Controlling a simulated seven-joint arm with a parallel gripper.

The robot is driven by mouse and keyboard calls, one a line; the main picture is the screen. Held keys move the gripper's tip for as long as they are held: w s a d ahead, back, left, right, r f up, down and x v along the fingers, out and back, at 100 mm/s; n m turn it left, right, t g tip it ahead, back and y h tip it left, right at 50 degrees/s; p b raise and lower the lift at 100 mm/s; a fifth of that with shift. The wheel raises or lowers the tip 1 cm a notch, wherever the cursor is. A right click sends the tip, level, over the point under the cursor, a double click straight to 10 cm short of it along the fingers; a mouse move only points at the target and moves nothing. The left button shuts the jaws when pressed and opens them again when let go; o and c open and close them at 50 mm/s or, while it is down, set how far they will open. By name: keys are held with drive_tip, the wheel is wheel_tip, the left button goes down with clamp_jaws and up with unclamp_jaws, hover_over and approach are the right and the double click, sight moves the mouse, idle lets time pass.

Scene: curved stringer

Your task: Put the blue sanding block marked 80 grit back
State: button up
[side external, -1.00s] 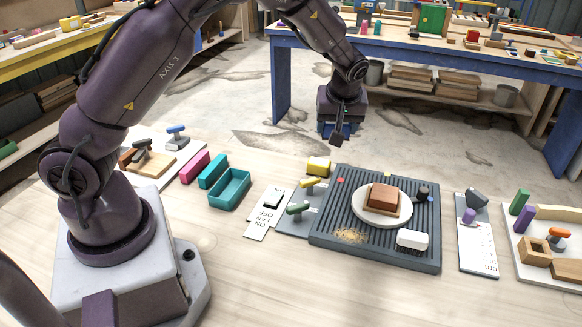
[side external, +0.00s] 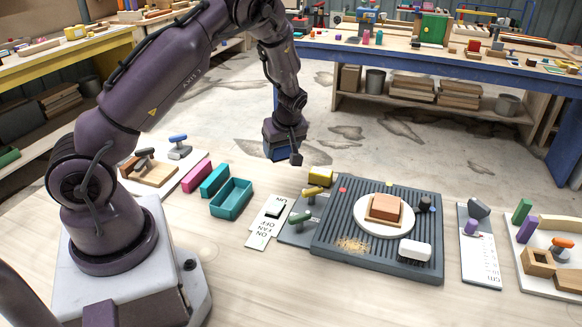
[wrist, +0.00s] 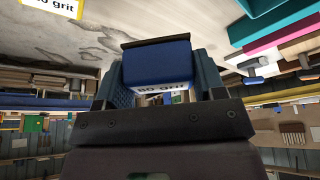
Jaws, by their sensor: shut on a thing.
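My gripper (side external: 280,150) hangs in the air behind the bench, above and left of the yellow block. In the wrist view it is shut on the blue sanding block (wrist: 158,66), whose white label reads "80 grit". The block sits between the two fingers, label edge toward the wrist camera. In the side external view the held block is small and hard to tell from the gripper. A yellow block (side external: 320,177) stands on the bench behind the grey panel; a yellow-edged label ending in "grit" (wrist: 55,5) shows at the top left of the wrist view.
A teal open tray (side external: 231,198), a teal block (side external: 214,180) and a pink block (side external: 196,177) lie left of the fan switch plate (side external: 268,220). A slatted grey panel (side external: 335,237) bears a plate with a brown block and a white-topped brush.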

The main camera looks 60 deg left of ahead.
hover_over(289, 174)
drive_tip(key=d, duration=0.1)
wheel_tip(289, 174, down, 5)
drive_tip(key=shift+s+d+f, duration=0.1)
drive_tip(key=shift+d+f, duration=0.05)
drive_tip(key=shift+f, duration=1.65)
drive_tip(key=o, duration=0.9)
drive_tip(key=shift+f, duration=0.15)
